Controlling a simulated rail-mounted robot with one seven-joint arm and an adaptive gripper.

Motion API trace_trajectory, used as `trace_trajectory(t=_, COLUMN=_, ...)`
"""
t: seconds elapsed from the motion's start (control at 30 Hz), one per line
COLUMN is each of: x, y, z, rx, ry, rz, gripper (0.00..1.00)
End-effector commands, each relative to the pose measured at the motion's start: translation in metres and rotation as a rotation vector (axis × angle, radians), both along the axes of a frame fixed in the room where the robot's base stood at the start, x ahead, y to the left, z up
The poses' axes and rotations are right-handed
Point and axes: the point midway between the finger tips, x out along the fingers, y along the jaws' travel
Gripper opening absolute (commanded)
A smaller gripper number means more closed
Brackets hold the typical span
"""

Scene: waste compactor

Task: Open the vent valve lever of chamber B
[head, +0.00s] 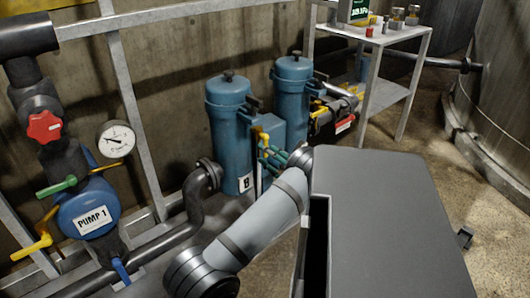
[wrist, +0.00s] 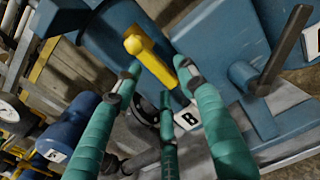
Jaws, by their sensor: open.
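Chamber B is the nearer blue cylinder (head: 228,130) in the head view, with a white B label (head: 245,183) low on its side. A yellow lever (head: 262,137) sits high on its side box. In the wrist view the yellow lever (wrist: 152,62) runs diagonally, round end at upper left, with the B label (wrist: 187,118) below it. My gripper (head: 271,157) has teal fingers and is close below the lever in the head view. In the wrist view my gripper (wrist: 157,72) is open, its fingertips either side of the lever. I cannot tell whether they touch it.
A dark handle (wrist: 287,48) stands right of the lever. A second blue cylinder (head: 292,95) is behind chamber B. A metal table (head: 375,35) stands at the back.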

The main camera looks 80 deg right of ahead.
Motion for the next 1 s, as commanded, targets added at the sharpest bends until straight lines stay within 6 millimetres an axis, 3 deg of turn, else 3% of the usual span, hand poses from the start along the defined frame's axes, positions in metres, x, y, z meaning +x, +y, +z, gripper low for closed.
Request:
trace_trajectory(t=0.1, x=-0.023, y=0.016, z=0.000, rx=0.001, ry=-0.001, rz=-0.007, gripper=0.41)
trace_trajectory(t=0.4, x=-0.064, y=0.052, z=0.000, rx=-0.001, ry=0.000, rz=-0.004, gripper=0.41)
trace_trajectory(t=0.63, x=-0.074, y=0.061, z=0.000, rx=0.000, ry=0.000, rz=0.000, gripper=0.41)
trace_trajectory(t=1.0, x=-0.072, y=0.059, z=0.000, rx=-0.001, ry=0.001, rz=0.000, gripper=0.41)
